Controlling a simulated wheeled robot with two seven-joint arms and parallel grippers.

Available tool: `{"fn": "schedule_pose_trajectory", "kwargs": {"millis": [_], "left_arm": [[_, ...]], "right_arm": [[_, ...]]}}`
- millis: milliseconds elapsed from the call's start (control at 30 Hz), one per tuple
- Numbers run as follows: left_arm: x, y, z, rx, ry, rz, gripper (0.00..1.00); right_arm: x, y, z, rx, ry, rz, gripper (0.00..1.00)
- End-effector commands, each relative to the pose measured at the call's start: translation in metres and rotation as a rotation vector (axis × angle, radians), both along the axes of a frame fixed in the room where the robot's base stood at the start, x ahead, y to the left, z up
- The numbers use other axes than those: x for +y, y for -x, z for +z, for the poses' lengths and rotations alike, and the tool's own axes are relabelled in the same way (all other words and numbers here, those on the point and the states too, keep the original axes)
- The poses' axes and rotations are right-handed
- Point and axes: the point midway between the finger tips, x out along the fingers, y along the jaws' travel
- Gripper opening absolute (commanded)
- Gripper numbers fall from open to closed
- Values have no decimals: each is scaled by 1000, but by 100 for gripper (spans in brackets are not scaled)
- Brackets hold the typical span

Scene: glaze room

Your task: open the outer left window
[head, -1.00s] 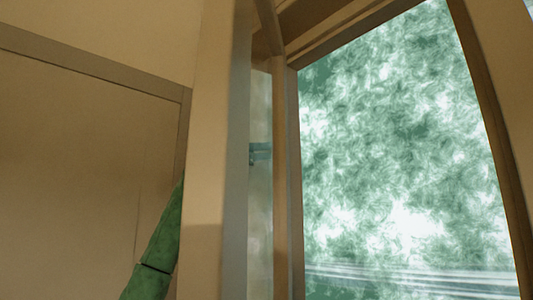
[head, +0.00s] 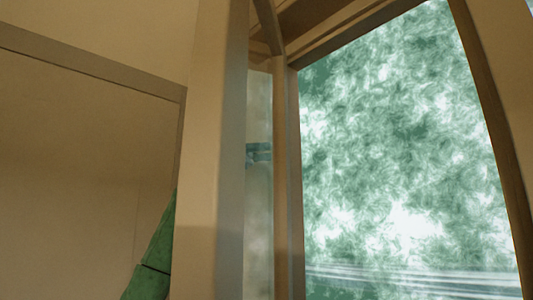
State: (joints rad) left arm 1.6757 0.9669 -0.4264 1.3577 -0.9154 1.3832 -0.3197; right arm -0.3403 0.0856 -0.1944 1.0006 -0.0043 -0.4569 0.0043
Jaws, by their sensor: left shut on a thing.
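The outer left window is a beige-framed sash (head: 208,150) swung toward me, seen almost edge on. A narrow strip of its glass (head: 259,210) shows between its near post and the fixed frame. Beside it the opening (head: 400,150) shows bright green foliage. My left arm, green, comes up from the bottom left and passes behind the near post. A small teal part of my left gripper (head: 258,153) shows through the glass strip. It is shut on the window's handle, but the post hides the handle and most of the grip. My right gripper is not in view.
A beige wall with a framed panel (head: 80,170) lies to the left of the sash. The fixed window post (head: 289,180) stands at the hinge side, and a curved brown frame (head: 495,140) bounds the opening on the right.

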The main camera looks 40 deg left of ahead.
Motion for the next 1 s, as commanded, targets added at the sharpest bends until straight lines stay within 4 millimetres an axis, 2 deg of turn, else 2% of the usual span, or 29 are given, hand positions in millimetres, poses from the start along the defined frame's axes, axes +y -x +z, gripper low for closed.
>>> {"fn": "schedule_pose_trajectory", "kwargs": {"millis": [333, 1000], "left_arm": [[2, 2, 4, -4, 7, 1, 34], [2, 3, 4, -5, 8, -1, 34]], "right_arm": [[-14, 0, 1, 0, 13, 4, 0], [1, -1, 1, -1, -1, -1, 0]]}}
